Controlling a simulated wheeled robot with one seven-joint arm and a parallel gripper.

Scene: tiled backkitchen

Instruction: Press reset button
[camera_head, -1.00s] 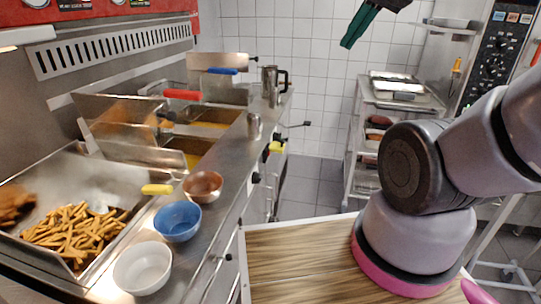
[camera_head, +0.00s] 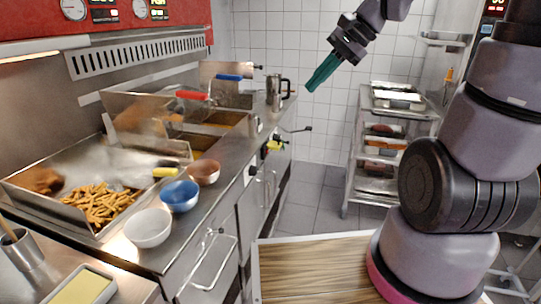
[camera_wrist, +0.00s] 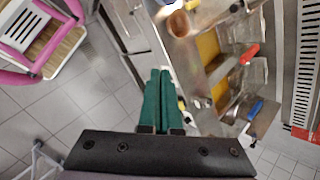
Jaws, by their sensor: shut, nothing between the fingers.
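My gripper (camera_head: 312,86) has two long green fingers lying side by side, shut and empty. In the head view it hangs in the air, tilted down to the left, in front of the white tiled wall. It also shows in the wrist view (camera_wrist: 160,74), pointing toward the floor and fryer line. A red control panel (camera_head: 105,18) with round gauges and small lit displays runs along the upper left, well apart from my gripper. I cannot pick out which part, if any, is the reset button.
A steel counter with fryers holds a tray of fries (camera_head: 100,203), a white bowl (camera_head: 148,228), a blue bowl (camera_head: 180,196) and a copper bowl (camera_head: 205,172). A steel jug (camera_head: 276,92) stands at the back. A rack (camera_head: 385,150) stands right. Tiled floor is open between.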

